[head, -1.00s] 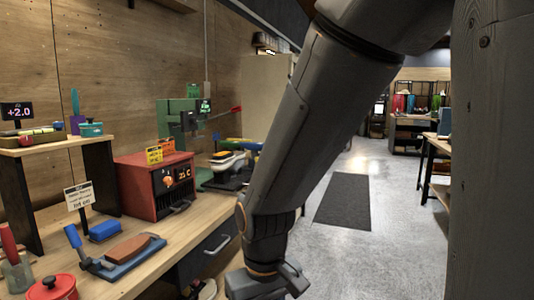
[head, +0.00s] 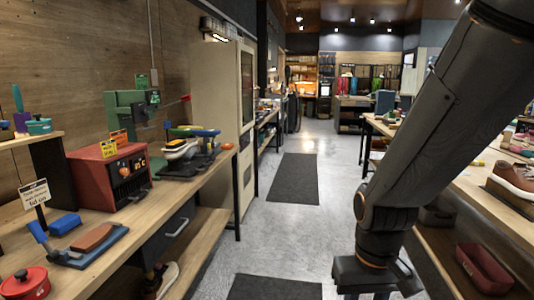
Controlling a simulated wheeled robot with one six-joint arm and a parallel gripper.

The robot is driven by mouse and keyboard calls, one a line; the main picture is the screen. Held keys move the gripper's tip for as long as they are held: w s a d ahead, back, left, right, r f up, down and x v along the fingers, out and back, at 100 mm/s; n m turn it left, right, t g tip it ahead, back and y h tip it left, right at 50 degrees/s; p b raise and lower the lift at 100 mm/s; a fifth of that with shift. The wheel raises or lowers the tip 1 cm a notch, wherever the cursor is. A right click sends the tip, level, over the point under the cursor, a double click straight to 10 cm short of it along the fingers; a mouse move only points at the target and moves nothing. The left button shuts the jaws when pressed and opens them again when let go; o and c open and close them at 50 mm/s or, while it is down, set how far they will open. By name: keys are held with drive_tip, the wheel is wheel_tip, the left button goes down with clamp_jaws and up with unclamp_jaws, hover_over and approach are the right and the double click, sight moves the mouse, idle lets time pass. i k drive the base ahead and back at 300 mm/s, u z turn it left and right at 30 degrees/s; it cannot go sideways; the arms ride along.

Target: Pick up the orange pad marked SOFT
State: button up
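I cannot make out a pad marked SOFT in the head view; no such lettering is legible. A small orange object (head: 227,146) lies near the far end of the left bench, too small to identify. My gripper (head: 376,290) hangs at the bottom, right of centre, over the aisle between the benches. Its fingertips are cut off by the lower edge, so its opening and any contents are hidden.
The left bench (head: 205,185) carries a red box oven (head: 112,176), a blue tray with a brown block (head: 92,238) and a red pot (head: 26,284). The right bench (head: 485,205) holds a brown shoe (head: 512,178). Dark mats (head: 292,180) lie along the open aisle.

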sight(226, 146)
drive_tip(key=z, duration=0.4)
drive_tip(key=i, duration=1.1)
drive_tip(key=z, duration=0.45)
drive_tip(key=i, duration=1.85)
drive_tip(key=u, duration=0.3)
drive_tip(key=i, duration=1.25)
drive_tip(key=u, duration=1.8)
drive_tip(key=i, duration=1)
drive_tip(key=u, duration=0.85)
